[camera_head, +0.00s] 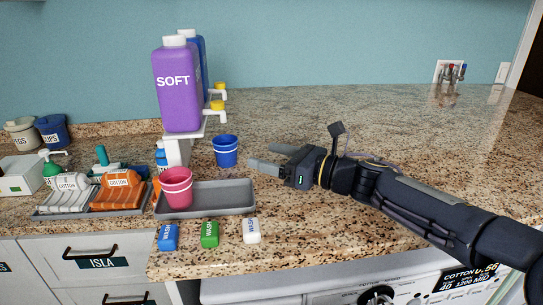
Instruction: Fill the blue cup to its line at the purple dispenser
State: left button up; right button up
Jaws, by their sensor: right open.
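The blue cup (226,151) stands upright on the granite counter, just behind the grey tray and to the right of the dispenser stand. The purple dispenser (178,102), marked SOFT, sits on a raised white stand (178,151) with a yellow-topped spout (217,105) on its right side. The cup's fill line and inside level are too small to tell. My right gripper (266,158) is open and empty, its fingers pointing left, close to the right of the cup and apart from it. My left gripper is not in view.
A pink cup (176,187) stands at the left of the grey tray (224,199). A blue dispenser (201,58) stands behind the purple one. Several small bottles line the front edge, including a green one (209,234). The counter's back right is clear.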

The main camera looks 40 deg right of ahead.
aim_at(216, 105)
jog(key=k+j, duration=0.35)
jog(key=j, duration=0.15)
jog(key=k+j, duration=0.4)
jog(key=j, duration=0.1)
